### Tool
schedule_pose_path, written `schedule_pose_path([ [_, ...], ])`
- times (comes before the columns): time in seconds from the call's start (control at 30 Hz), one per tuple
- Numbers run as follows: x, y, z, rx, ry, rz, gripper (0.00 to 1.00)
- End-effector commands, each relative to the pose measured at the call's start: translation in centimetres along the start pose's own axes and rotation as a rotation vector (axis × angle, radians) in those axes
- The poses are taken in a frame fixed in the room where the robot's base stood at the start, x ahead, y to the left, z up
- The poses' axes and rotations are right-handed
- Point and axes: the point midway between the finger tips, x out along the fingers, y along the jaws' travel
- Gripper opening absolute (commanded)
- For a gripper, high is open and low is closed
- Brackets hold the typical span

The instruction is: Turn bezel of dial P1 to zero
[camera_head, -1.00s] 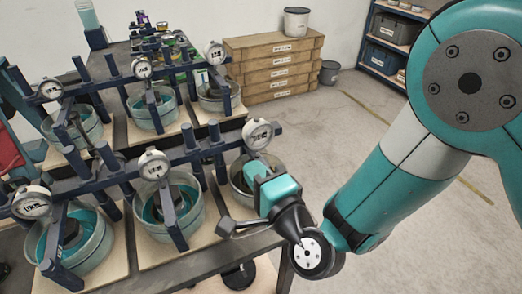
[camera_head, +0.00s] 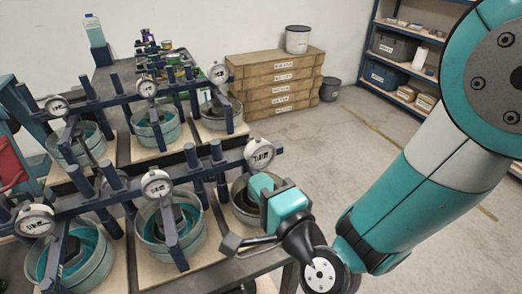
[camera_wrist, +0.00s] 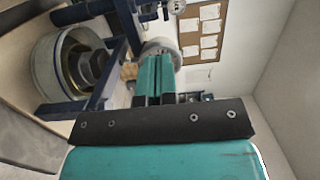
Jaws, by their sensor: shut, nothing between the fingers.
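Several round white dials are mounted on dark blue bars over round metal pots. The front row has a left dial (camera_head: 35,219), a middle dial (camera_head: 157,185) and a right dial (camera_head: 258,153). The back row has a left dial (camera_head: 57,106), a middle dial (camera_head: 148,88) and a right dial (camera_head: 218,73). Their markings are too small to read, so I cannot tell which is P1. My gripper (camera_head: 258,181) is below the front right dial, over that dial's pot, and seems apart from the dial. In the wrist view its teal fingers (camera_wrist: 157,60) are together and empty.
A metal pot (camera_wrist: 45,72) and dark blue posts lie left of the fingers in the wrist view. The floor right of the bench is clear.

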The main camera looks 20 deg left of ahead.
Motion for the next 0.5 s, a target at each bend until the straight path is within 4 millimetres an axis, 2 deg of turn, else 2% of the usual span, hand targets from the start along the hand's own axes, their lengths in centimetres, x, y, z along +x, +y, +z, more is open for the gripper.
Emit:
schedule_pose_path([
  [0.07, 0.8, -0.7, 0.0, 0.000, 0.000, 0.001, 0.00],
  [0.5, 4.1, -0.9, 0.0, -0.001, 0.000, 0.001, 0.00],
])
